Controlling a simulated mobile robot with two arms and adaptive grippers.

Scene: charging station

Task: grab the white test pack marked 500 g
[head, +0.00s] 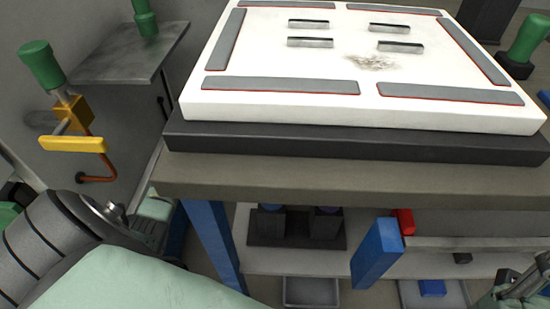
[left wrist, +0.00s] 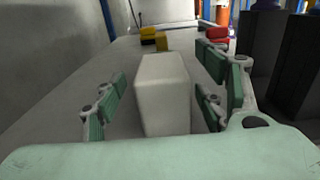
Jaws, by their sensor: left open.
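A plain white block, the white pack (left wrist: 163,95), stands upright on a grey shelf surface (left wrist: 85,85) in the left wrist view. No marking is readable on the faces I see. My left gripper (left wrist: 165,100) is open, with its green-padded fingers on either side of the block and visible gaps to it. The block is not visible in the head view, where my left arm comes in at the lower left and its fingers are mostly hidden. Part of my right gripper (head: 520,290) shows at the lower right corner, cut off by the frame.
Dark upright blocks (left wrist: 290,65) stand close on the right in the left wrist view. Yellow blocks (left wrist: 155,39) and a red thing (left wrist: 218,33) lie farther back. In the head view, a workbench (head: 350,180) with blue legs overhangs the lower shelf (head: 310,265).

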